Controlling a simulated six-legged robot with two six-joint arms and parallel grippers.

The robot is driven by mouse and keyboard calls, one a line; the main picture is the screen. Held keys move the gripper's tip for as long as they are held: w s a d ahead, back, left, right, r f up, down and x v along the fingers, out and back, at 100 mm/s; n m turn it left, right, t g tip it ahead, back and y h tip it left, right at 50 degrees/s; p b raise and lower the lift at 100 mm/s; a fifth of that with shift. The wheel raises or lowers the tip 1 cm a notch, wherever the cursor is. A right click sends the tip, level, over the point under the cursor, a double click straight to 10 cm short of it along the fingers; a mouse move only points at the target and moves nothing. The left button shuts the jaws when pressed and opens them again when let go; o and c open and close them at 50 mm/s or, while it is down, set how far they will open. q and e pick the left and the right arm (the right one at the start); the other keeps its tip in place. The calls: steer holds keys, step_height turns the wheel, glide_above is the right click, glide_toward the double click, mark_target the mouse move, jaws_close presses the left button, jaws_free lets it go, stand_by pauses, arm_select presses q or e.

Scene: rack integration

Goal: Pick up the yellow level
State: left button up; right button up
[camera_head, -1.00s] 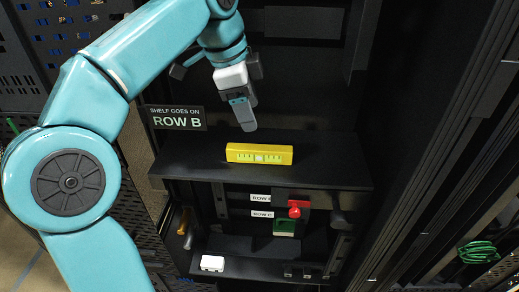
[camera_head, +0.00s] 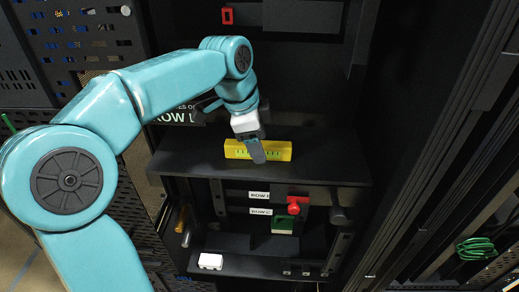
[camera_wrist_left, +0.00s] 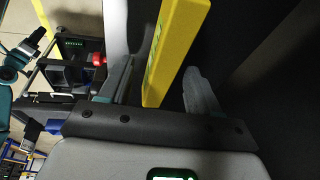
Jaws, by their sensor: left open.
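The yellow level (camera_head: 277,150) lies on the black shelf (camera_head: 200,160) in the head view, with its green-marked face toward me. My left gripper (camera_head: 257,152) is over it, and its fingers cover part of the level's middle. In the left wrist view the level (camera_wrist_left: 176,40) reaches down between the two spread fingers of my left gripper (camera_wrist_left: 160,92). The gripper is open, with dark gaps on both sides of the level, wider on the right. My right gripper is in neither view.
Below the shelf are row labels (camera_head: 260,196), a red knob (camera_head: 294,208), a green part (camera_head: 283,226) and a white box (camera_head: 210,261). A sign (camera_head: 180,117) behind my arm is partly hidden. Dark rack walls stand on both sides. Green cable (camera_head: 477,248) lies at the right.

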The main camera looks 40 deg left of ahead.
arm_select(q)
steer(key=shift+s+a, duration=0.15)
steer(key=shift+a, duration=0.15)
steer(key=c, duration=1)
jaws_close()
steer(key=shift+w+d, duration=0.2)
steer(key=shift+d, duration=0.05)
steer(key=shift+a, duration=0.1)
